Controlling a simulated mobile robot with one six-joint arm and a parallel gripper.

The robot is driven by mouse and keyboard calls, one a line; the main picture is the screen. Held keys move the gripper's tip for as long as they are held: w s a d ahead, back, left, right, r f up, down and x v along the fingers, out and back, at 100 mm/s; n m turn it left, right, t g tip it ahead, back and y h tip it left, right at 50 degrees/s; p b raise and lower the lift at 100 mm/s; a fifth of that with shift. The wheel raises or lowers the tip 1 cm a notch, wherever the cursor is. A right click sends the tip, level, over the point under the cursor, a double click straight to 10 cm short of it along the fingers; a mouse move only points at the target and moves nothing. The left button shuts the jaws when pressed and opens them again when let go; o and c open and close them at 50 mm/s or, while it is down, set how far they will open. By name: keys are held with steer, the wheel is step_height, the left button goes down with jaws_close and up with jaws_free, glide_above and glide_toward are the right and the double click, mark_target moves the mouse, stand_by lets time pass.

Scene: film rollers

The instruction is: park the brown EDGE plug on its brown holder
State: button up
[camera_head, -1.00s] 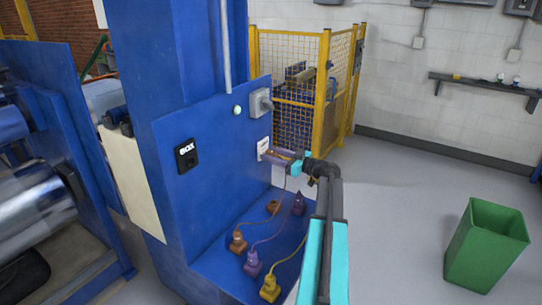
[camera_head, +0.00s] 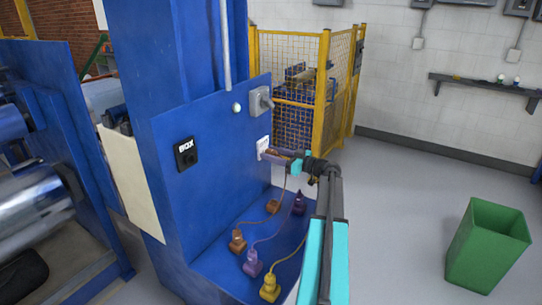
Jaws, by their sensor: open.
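My gripper (camera_head: 281,156) is at the right side of the blue panel, in front of the small white plate with the socket. Its jaws are open around or right beside the brown plug (camera_head: 290,153), which shows only as a small brown patch between them. Whether the plug is seated in the socket cannot be told. A brown cord hangs from there to the brown block (camera_head: 237,241) on the blue ledge. The brown holder (camera_head: 272,206) is on the ledge below my gripper, with no plug visible on it.
On the blue ledge (camera_head: 215,266) stand a purple block (camera_head: 252,264), a yellow block (camera_head: 269,288) and a dark purple plug (camera_head: 299,203), with cords between. A BOX socket (camera_head: 186,154) and a grey switch (camera_head: 260,100) are on the panel. A green bin (camera_head: 487,245) stands right.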

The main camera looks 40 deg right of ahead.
stand_by(0.6)
jaws_close()
steer(key=shift+s+f+b, duration=0.1)
steer(key=shift+s+b, duration=0.1)
steer(key=shift+b, duration=0.15)
steer(key=shift+s+d, duration=0.1)
steer(key=shift+s, duration=0.25)
steer(key=shift+s, duration=0.1)
steer(key=shift+s+d+b, duration=0.15)
steer(key=shift+s+b, duration=0.3)
steer(key=shift+b, duration=0.1)
steer(key=shift+b+v, duration=1.05)
steer(key=shift+v, duration=0.85)
